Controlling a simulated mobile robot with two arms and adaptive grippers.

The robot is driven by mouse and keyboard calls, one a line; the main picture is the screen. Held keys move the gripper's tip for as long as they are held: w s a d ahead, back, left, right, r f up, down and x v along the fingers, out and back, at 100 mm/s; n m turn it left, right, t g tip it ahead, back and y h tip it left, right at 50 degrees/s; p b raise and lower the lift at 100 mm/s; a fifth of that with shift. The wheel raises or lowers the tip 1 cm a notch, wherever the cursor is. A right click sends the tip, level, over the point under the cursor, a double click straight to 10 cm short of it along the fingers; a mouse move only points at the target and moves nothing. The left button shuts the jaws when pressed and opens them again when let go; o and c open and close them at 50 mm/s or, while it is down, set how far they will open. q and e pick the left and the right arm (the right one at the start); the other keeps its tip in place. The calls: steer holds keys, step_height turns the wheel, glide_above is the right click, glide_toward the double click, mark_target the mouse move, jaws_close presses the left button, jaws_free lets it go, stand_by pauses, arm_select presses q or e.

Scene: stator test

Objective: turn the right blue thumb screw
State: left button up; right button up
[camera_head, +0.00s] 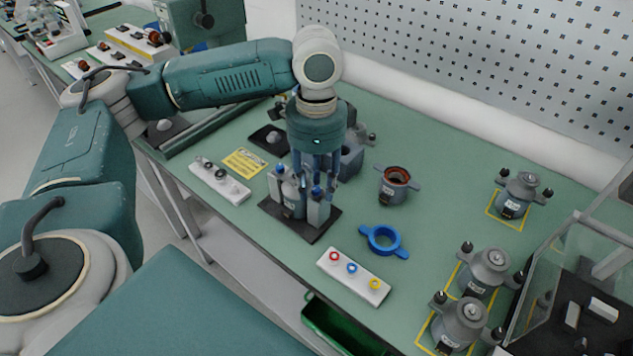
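The fixture (319,213) stands on a black plate (271,207) on the green bench and holds a grey stator part (292,198) between its two blocks. The right blue thumb screw (316,191) sits on top of the right block. The left blue thumb screw (280,169) is on the left block. My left gripper (316,184) points straight down over the right block. Its fingers look spread to either side of the right screw; whether they touch it I cannot tell. My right gripper is out of view.
A blue ring with two handles (383,240) and a white box with red, blue and yellow buttons (353,276) lie right of the fixture. An open stator housing (396,185) stands behind. Several motors stand in yellow outlines at right. A white switch strip (220,181) lies left.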

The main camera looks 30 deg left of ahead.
arm_select(q)
jaws_close()
steer(key=shift+r+p, duration=0.1)
steer(key=shift+p, duration=0.25)
steer(key=shift+r+m+p, duration=0.15)
steer(key=shift+m+p, duration=0.35)
steer(key=shift+p, duration=0.35)
steer(key=m+p, duration=0.6)
steer(key=p, duration=0.4)
steer(key=shift+m+p, duration=1)
steer(key=shift+p, duration=0.1)
steer(key=shift+f+m, duration=0.2)
steer(key=shift+m, duration=0.1)
